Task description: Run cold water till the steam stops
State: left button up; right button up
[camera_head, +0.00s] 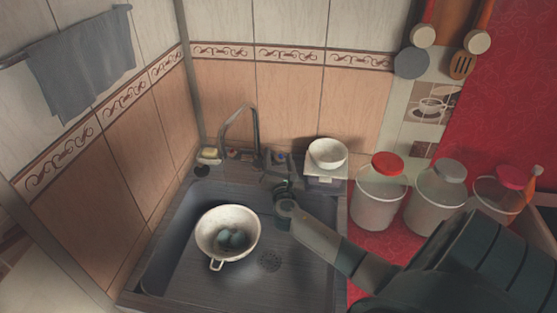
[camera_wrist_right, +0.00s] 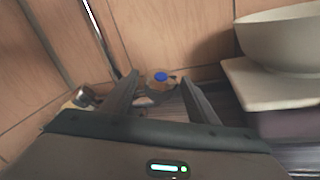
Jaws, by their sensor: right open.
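The curved metal tap (camera_head: 240,130) stands at the back of the grey sink (camera_head: 180,272). A knob with a blue top (camera_head: 281,157) is right of it; the blue-topped knob (camera_wrist_right: 161,78) shows between my fingers in the right wrist view. A knob with a red mark (camera_head: 232,153) is by the tap's foot. A white pan (camera_head: 228,213) with several bluish-green, egg-like things (camera_head: 232,238) sits in the basin. I see no water stream and no clear steam. My right gripper (camera_head: 277,170) (camera_wrist_right: 158,85) is open before the blue-topped knob. My left gripper is not in view.
A white bowl (camera_head: 327,153) on a pale board (camera_wrist_right: 283,88) stands close right of my right gripper. Lidded jars (camera_head: 379,205) line the red counter at right. A soap dish (camera_head: 209,155) sits at the sink's back left corner. Tiled walls enclose the corner.

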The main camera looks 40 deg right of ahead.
jog(key=c, duration=1)
jog(key=shift+a+r+m+g+h+p, duration=0.1)
jog(key=shift+r+m+g+h+p, duration=0.1)
jog(key=shift+m+g+h+p, duration=0.45)
jog(key=shift+c, duration=0.2)
jog(key=shift+m+g+p, duration=0.7)
jog(key=shift+m+g, duration=0.05)
jog(key=shift+m, duration=0.1)
jog(key=shift+f+m+h, duration=0.2)
jog(key=shift+m+h, duration=0.1)
jog(key=shift+h, duration=0.05)
jog(key=o, duration=1)
jog(key=shift+o, duration=0.2)
